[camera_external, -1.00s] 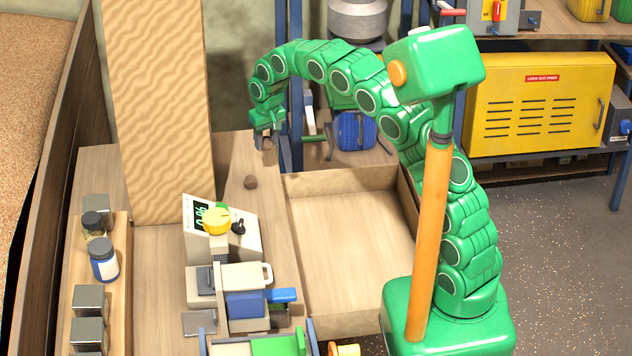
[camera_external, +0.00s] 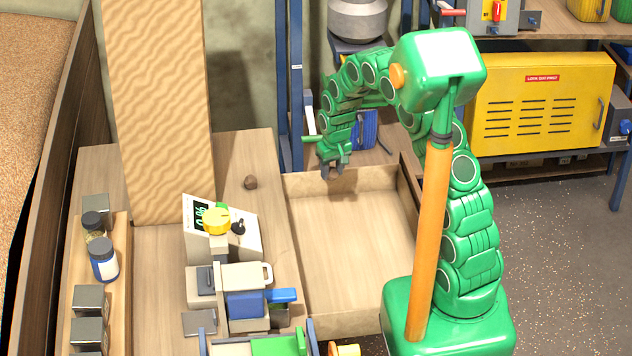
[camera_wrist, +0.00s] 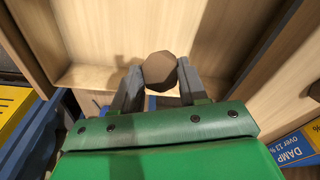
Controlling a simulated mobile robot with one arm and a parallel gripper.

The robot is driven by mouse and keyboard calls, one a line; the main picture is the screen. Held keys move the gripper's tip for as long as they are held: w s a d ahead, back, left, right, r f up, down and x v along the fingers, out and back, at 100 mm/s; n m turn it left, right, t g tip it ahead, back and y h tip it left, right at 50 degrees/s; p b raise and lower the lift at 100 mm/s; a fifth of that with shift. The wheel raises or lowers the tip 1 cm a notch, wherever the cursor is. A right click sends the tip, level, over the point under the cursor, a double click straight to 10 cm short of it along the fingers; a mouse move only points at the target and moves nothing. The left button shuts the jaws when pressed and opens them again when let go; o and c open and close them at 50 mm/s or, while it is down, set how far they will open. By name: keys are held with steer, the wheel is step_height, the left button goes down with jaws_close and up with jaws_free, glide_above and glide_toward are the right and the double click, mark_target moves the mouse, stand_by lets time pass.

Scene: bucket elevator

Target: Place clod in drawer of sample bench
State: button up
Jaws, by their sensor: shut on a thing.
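My gripper (camera_external: 333,172) is shut on a brown, roundish clod (camera_wrist: 160,70), which shows between the two grey fingertips in the wrist view. In the external view the held clod is hard to make out. The gripper points down near the far wall of the open drawer (camera_external: 345,240), a wide wooden tray pulled out on the right of the sample bench (camera_external: 155,275). The drawer looks empty. Its pale boards also show around the clod in the wrist view. A second dark brown clod (camera_external: 250,182) lies on the bench top, left of the drawer.
Jars (camera_external: 104,260) and metal blocks line the left side. Blue posts (camera_external: 290,90) rise behind. A yellow cabinet (camera_external: 540,105) stands at the right.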

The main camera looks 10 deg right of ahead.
steer(key=s+d+f, duration=0.3)
steer(key=d+f, duration=0.1)
steer(key=d, duration=0.3)
steer(key=s+d+f, duration=0.4)
steer(key=d, duration=0.3)
glide_above(360, 211)
steer(key=s, duration=0.2)
steer(key=f, duration=0.9)
steer(key=shift+w+d+f, duration=0.2)
steer(key=shift+w+a+f, duration=0.15)
steer(key=shift+w+f, duration=0.4)
steer(key=shift+w, duration=0.1)
steer(key=shift+f, duration=1.5)
steer(key=shift+f, duration=0.1)
steer(key=o, duration=1)
steer(key=shift+o, duration=0.2)
